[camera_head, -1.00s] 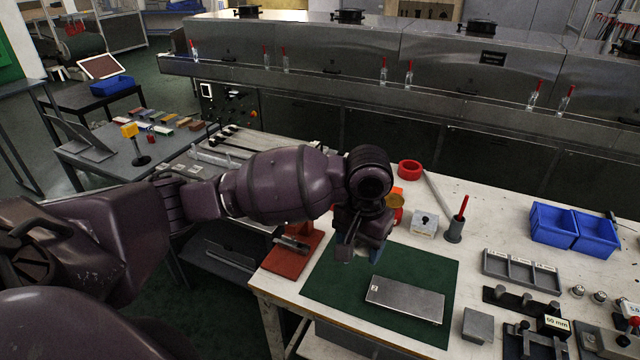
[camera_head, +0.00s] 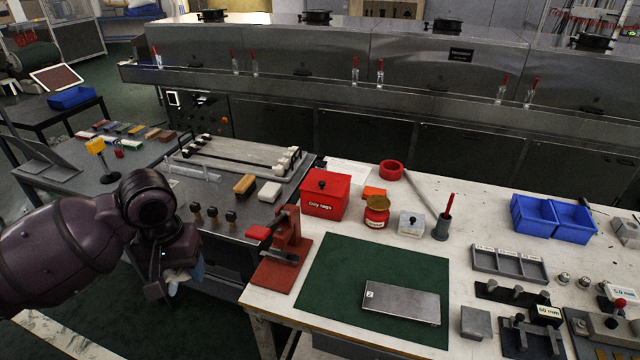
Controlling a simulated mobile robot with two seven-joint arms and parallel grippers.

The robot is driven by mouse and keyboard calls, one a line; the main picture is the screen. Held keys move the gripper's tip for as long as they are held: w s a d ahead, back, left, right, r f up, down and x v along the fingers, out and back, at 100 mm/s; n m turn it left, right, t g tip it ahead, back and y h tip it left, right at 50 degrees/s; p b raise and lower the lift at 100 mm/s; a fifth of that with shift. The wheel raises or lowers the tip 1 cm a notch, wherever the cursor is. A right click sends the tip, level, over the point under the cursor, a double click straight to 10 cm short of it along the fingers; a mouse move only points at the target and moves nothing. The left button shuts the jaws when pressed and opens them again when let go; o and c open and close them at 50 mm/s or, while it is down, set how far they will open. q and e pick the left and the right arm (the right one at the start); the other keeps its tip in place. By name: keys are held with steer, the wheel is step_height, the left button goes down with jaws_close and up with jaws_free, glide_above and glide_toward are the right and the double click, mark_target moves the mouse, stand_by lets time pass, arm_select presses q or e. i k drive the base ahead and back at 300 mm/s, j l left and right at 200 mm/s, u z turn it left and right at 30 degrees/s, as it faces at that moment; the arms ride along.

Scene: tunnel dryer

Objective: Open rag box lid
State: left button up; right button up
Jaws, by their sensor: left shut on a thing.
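The red box labelled "Oily rags" (camera_head: 324,205) stands on the white bench at its back left corner. Its red lid (camera_head: 334,184) with a black knob (camera_head: 322,184) is down on the box. My left gripper (camera_head: 182,283) is low at the left, beyond the bench's left end and well apart from the box. It points down and is shut on a pale blue, cloth-like thing (camera_head: 198,271), mostly hidden by the gripper. My right gripper is not in view.
A red clamp-like stand (camera_head: 285,250) with a red handle stands in front of the box. A green mat (camera_head: 336,290) bears a metal plate (camera_head: 401,301). A grey table (camera_head: 222,187) adjoins the left.

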mark_target(326, 179)
steer(key=i+j+u, duration=0.1)
steer(key=i+j, duration=0.8)
steer(key=i, duration=0.15)
